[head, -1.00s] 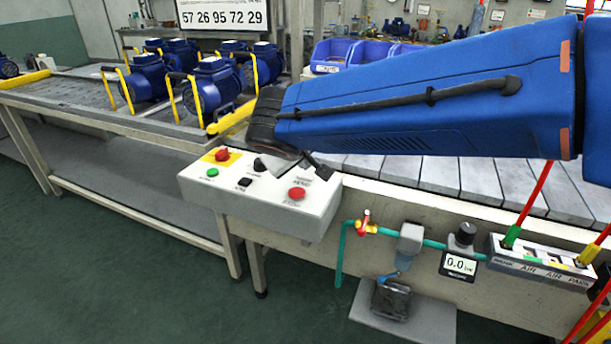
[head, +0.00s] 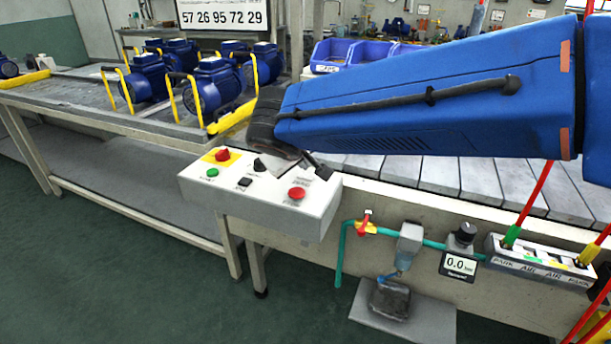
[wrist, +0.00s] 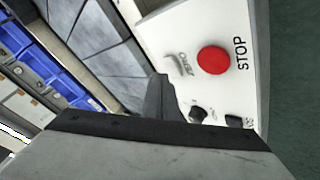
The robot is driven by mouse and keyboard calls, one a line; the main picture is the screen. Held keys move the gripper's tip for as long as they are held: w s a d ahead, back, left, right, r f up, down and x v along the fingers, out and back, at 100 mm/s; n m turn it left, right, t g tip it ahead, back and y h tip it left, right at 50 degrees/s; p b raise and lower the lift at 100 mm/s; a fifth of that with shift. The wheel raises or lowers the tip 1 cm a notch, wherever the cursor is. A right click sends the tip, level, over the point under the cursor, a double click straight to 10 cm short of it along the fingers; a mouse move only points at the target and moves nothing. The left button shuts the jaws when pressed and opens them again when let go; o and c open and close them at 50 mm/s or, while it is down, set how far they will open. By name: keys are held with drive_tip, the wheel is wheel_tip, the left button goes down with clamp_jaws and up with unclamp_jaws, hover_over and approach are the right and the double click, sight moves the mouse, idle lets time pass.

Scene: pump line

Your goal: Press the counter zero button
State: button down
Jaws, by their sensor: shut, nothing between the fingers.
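The light grey control box (head: 262,216) stands at the front of the line in the head view. My gripper (head: 318,168) is shut and empty, tilted down at the box's back right corner.
A red knob on yellow (head: 222,155), a green button (head: 212,173), a black selector (head: 259,164) and a black button (head: 244,182) share the panel with the red STOP button (head: 297,193). Blue pumps (head: 212,87) stand on the bench behind. Air fittings (head: 410,236) hang at right.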

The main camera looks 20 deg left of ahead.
drive_tip(key=shift+f, duration=0.15)
idle(0.3)
drive_tip(key=shift+f, duration=0.3)
drive_tip(key=shift+f, duration=0.45)
idle(0.9)
drive_tip(key=shift+r, duration=0.9)
drive_tip(key=shift+r, duration=2.5)
